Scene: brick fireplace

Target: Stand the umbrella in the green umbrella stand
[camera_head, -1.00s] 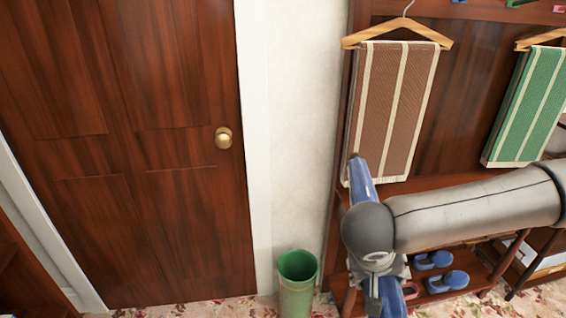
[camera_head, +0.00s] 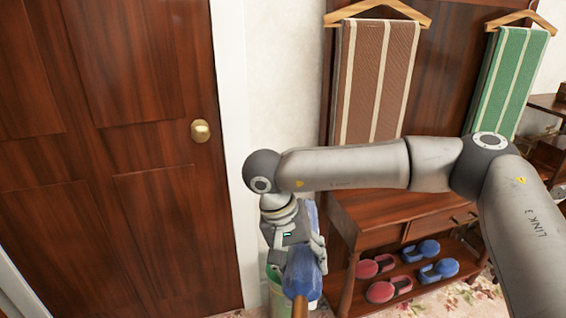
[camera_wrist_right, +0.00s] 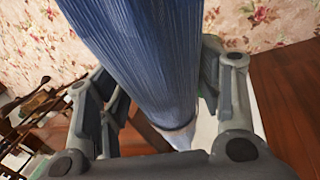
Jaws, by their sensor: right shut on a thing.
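The blue umbrella (camera_head: 302,272) is in my right gripper (camera_head: 304,250), held tilted, with a brown rod-like end showing at the bottom edge of the head view. In the right wrist view the folded blue canopy (camera_wrist_right: 140,60) runs between the two fingers (camera_wrist_right: 165,95), which are closed about it. The green umbrella stand (camera_head: 278,297) is on the floor by the wall, just behind and below the gripper. The gripper and umbrella cover much of it, so its opening is mostly hidden. I cannot tell the gap between umbrella and stand. My left gripper is not in view.
A wooden hall rack with a drawer (camera_head: 440,229) stands right of the stand, with red slippers (camera_head: 381,291) and blue slippers (camera_head: 439,270) below. Brown (camera_head: 376,80) and green (camera_head: 507,80) striped cloths hang above. A wooden door (camera_head: 110,160) is at the left.

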